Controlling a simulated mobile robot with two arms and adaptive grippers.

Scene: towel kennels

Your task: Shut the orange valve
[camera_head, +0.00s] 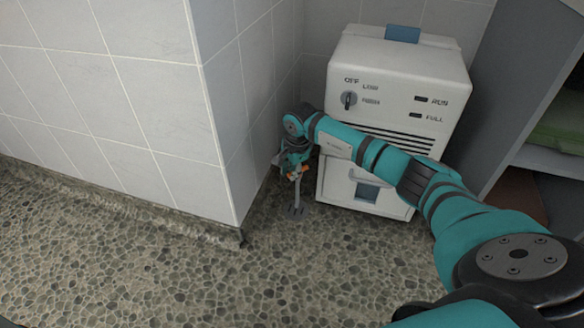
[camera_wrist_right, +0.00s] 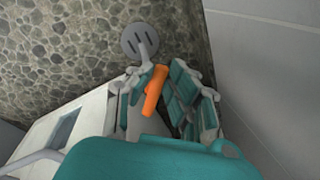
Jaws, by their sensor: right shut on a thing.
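The orange valve handle (camera_wrist_right: 154,90) shows between the fingers of my right gripper (camera_wrist_right: 165,98) in the right wrist view. In the head view a small part of the orange valve (camera_head: 296,173) shows beside my right gripper (camera_head: 291,166), low by the tiled corner. My right gripper is shut on the handle. A grey pipe (camera_head: 297,195) runs from the valve down to a round slotted drain (camera_wrist_right: 140,40) in the floor. The fingers hide much of the valve body. My left gripper is in neither view.
A white machine (camera_head: 398,60) with a knob and vents stands close to the right of the valve. A tiled wall corner (camera_head: 225,120) stands close on the left. A grey shelf unit (camera_head: 525,75) is at the right. The pebbled floor (camera_head: 130,250) in front is clear.

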